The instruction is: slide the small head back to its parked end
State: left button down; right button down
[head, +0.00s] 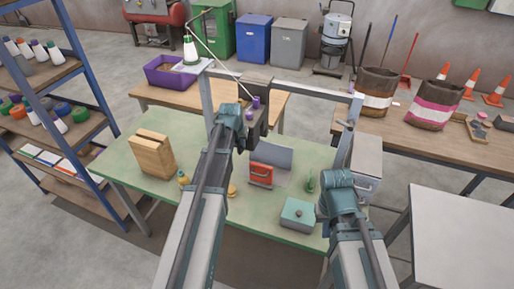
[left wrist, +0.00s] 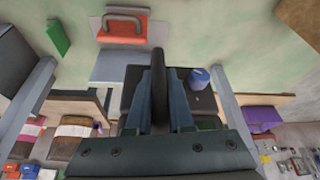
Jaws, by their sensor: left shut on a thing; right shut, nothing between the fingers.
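The small head (head: 254,92) is a dark box with purple knobs, on the grey crossbar (head: 305,88) of the frame over the green table, near the bar's left end. In the left wrist view the dark head (left wrist: 130,98) shows behind my fingers, with a blue-purple knob (left wrist: 198,79) beside it. My left gripper (head: 238,108) is at the head's front; in the left wrist view my left gripper (left wrist: 160,100) is shut on a dark upright handle (left wrist: 158,62). My right gripper (head: 340,180) is shut and empty, low by the frame's right post.
The green table (head: 120,165) holds a wooden block (head: 153,155), a red part with a handle (head: 262,175) and a teal box (head: 298,214). A grey cabinet (head: 366,165) stands right of the frame. A thread runs from a spool (head: 190,50) to the head.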

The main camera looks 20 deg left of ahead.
pick_arm(q)
jog(key=a, duration=1.5)
jog(key=shift+w+a, duration=0.25)
jog(key=shift+a, duration=0.15)
jog(key=c, duration=0.8)
grip_release()
jog(key=p+v, duration=1.2)
jog(key=v, duration=0.1)
jog(key=shift+r+p, duration=0.4)
